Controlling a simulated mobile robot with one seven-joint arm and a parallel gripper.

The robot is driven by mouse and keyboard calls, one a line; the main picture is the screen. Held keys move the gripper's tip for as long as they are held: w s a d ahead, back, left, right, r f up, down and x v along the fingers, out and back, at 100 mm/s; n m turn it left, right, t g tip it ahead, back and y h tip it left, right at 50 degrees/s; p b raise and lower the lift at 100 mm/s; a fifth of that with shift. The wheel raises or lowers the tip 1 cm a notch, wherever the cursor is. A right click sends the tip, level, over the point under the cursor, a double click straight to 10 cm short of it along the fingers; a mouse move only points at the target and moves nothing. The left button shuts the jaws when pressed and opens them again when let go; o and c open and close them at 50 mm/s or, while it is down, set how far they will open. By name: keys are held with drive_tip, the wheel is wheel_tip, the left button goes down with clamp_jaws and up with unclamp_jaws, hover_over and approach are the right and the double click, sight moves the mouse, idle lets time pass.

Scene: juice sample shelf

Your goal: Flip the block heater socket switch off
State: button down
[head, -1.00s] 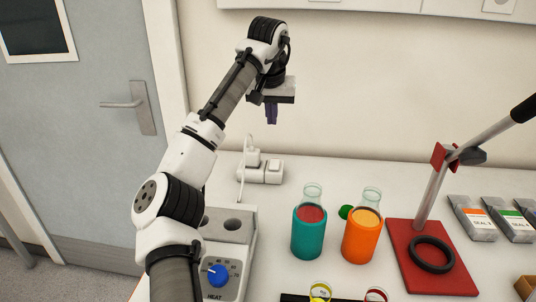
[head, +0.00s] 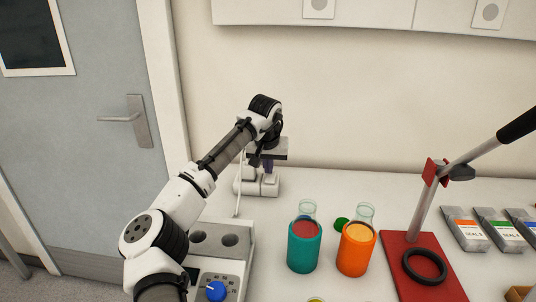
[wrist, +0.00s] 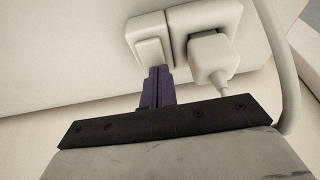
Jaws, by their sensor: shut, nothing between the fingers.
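The white socket box (head: 242,186) stands on the bench against the wall, partly hidden behind my gripper in the head view. In the wrist view the socket (wrist: 246,14) shows a white rocker switch (wrist: 148,50) beside a white plug (wrist: 212,58) with its cord. My gripper (wrist: 158,72) is shut and empty. Its purple fingertips overlap the lower edge of the switch in the wrist view; I cannot tell whether they touch it. In the head view my gripper (head: 269,165) is just above the socket box. The block heater (head: 224,262) has a blue knob (head: 216,291).
A teal-sleeved bottle (head: 304,245) and an orange-sleeved bottle (head: 356,248) stand right of the heater. A red stand (head: 420,275) with a black ring and slanted lever is further right. Seal packets (head: 466,230) lie at the far right.

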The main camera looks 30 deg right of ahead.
sight(268, 180)
drive_tip(key=shift+w+d+f, duration=0.1)
drive_tip(key=shift+f, duration=0.3)
idle(0.3)
drive_tip(key=shift+s+a, duration=0.5)
drive_tip(key=shift+s, duration=0.15)
drive_tip(key=shift+r, duration=0.15)
drive_tip(key=shift+r+p, duration=0.2)
drive_tip(key=shift+p, duration=0.3)
drive_tip(key=p+v, duration=0.3)
drive_tip(key=shift+w+d+r, duration=0.2)
drive_tip(key=shift+w+r, duration=0.05)
drive_tip(key=b+v, duration=0.2)
drive_tip(key=v, duration=0.8)
